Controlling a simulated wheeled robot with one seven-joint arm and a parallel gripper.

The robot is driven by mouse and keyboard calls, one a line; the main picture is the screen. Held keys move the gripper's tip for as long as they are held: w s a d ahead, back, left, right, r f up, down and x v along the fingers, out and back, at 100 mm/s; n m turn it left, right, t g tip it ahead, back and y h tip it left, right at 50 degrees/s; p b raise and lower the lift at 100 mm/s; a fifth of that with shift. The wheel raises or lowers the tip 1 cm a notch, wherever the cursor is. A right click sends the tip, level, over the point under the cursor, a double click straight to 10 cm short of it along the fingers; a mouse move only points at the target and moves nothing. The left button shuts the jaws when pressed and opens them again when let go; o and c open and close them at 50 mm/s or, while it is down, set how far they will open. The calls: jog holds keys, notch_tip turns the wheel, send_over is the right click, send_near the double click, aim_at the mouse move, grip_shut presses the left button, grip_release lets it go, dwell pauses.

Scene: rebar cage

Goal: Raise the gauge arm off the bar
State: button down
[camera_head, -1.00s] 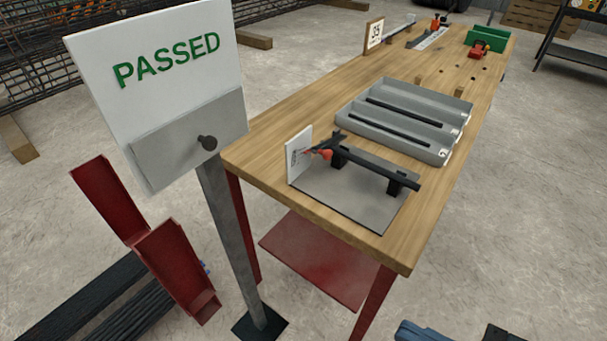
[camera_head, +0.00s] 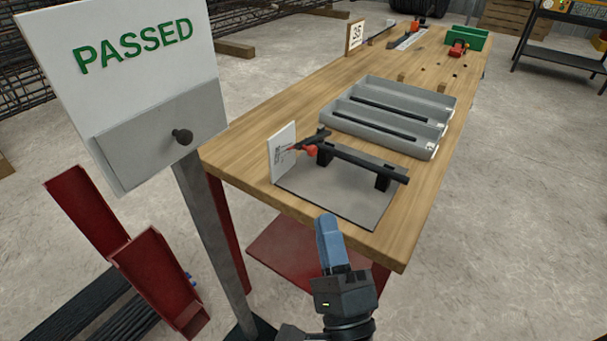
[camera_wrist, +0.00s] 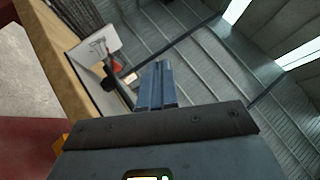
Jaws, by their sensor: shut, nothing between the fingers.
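The gauge stands on a grey plate (camera_head: 335,202) at the near end of the wooden bench. A black bar (camera_head: 365,164) rests across its two black supports. The gauge arm (camera_head: 311,142) is dark with a red part (camera_head: 309,151) near its end, by a white scale card (camera_head: 283,153). It lies at the bar's left end; whether it touches the bar is hard to tell. My gripper (camera_head: 327,222) is shut and empty, in front of the bench's near edge, apart from the gauge. In the wrist view, my gripper (camera_wrist: 157,66) points past the card (camera_wrist: 97,47) and the red part (camera_wrist: 118,65).
A sign reading PASSED (camera_head: 120,70) stands on a post left of the bench. A grey divided tray (camera_head: 335,123) with dark bars lies behind the gauge. A red holder (camera_head: 160,275) is at lower left. The bench's right near corner is clear.

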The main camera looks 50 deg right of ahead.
jog(key=w+d+f+m+g+h+b, duration=0.2)
jog(key=w+f+m+g+h, duration=0.45)
jog(key=m, duration=0.75)
jog(key=m+g+y, duration=0.4)
jog(key=m+g, duration=0.4)
jog(key=g, duration=0.1)
send_near(298, 199)
notch_tip(298, 199, up, 3)
jog(key=shift+d+f+t+b, duration=0.25)
jog(key=shift+b, duration=0.05)
jog(key=shift+d, duration=0.1)
jog(key=d, duration=0.3)
jog(key=d+p, duration=0.1)
jog(key=d, duration=0.2)
jog(key=w+d+p, duration=0.1)
jog(key=d, duration=0.2)
jog(key=shift+w+d+r, duration=0.15)
jog(key=shift+r, duration=0.15)
jog(key=shift+w+d+r+p, duration=0.25)
jog(key=shift+d+r+p, duration=0.2)
jog(key=shift+d+r, duration=0.45)
jog(key=shift+w+d+r, duration=0.2)
jog(key=shift+d+r, duration=0.25)
jog(key=shift+d, duration=0.2)
